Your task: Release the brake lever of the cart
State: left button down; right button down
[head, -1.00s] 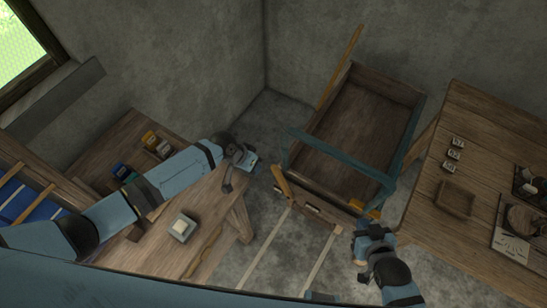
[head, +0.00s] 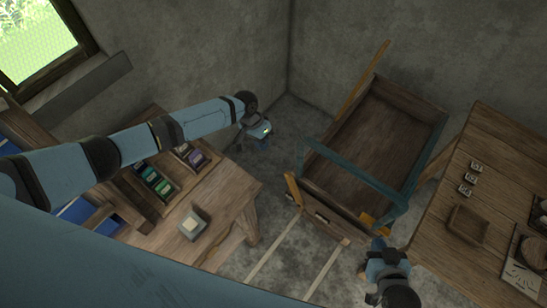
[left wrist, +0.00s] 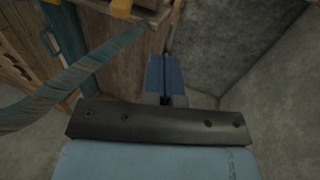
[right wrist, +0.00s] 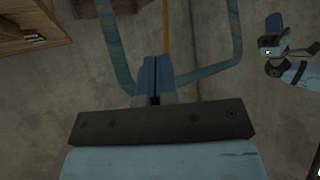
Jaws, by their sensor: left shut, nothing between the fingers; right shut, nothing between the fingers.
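The cart is a wooden box with a bare front board (head: 328,212) and a teal bar frame (head: 352,172) across it. A short orange lever-like piece (head: 291,188) stands at its left front corner. Another orange piece (head: 374,221) sits at its right front corner. I cannot tell which is the brake lever. My left gripper (head: 263,143) is shut and empty, left of the cart and apart from it. My right gripper (head: 378,244) is shut and empty, close to the right front corner; contact is unclear. The teal frame also shows in the right wrist view (right wrist: 118,60).
A wooden table (head: 470,145) with small blocks and a tray stands close on the cart's right. A wooden bench (head: 225,200) with boxes of spools is at left. Walls close the back. Bare floor (head: 265,225) lies between bench and cart.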

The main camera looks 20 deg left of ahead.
pick_arm(q)
jog(key=s+d+f+b, duration=0.2)
jog(key=d+f+b, duration=0.3)
jog(key=f, duration=0.4)
jog(key=shift+s+d+b, duration=0.35)
jog(key=shift+d, duration=0.5)
